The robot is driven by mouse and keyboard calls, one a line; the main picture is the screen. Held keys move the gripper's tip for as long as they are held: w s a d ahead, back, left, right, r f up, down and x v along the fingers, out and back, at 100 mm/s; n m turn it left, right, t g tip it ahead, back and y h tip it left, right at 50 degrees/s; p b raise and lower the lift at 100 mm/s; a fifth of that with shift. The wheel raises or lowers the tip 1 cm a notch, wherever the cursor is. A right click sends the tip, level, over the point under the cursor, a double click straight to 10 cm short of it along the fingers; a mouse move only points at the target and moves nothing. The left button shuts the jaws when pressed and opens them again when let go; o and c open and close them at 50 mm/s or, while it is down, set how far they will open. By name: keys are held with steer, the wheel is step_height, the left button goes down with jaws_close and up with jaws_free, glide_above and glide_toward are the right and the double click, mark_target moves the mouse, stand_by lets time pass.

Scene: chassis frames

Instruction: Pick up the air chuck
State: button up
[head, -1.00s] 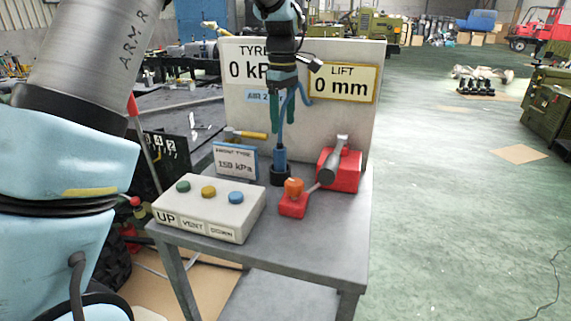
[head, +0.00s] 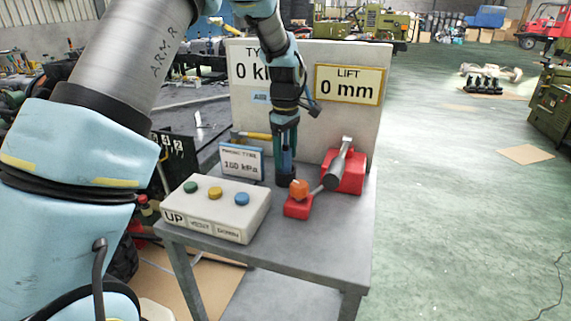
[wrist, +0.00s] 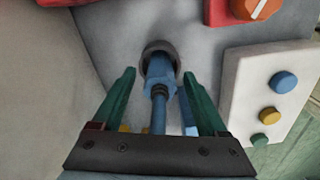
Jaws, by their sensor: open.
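The air chuck is a blue tool (wrist: 159,72) standing in a dark round holder (wrist: 148,52) on the grey table. A thinner blue stem or hose runs from it back toward my gripper (wrist: 159,78). In the wrist view my two green fingers stand apart, one on each side of the chuck, with gaps visible. In the head view my gripper (head: 285,145) points down over the holder (head: 284,179), its fingers around the chuck, which is mostly hidden there.
A red base with an orange knob (head: 299,189) and a red block with a grey lever (head: 344,172) stand close right. A button box (head: 216,223) is front left. A display panel (head: 300,115) rises behind.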

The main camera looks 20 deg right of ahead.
steer(key=shift+c, duration=0.4)
jaws_close()
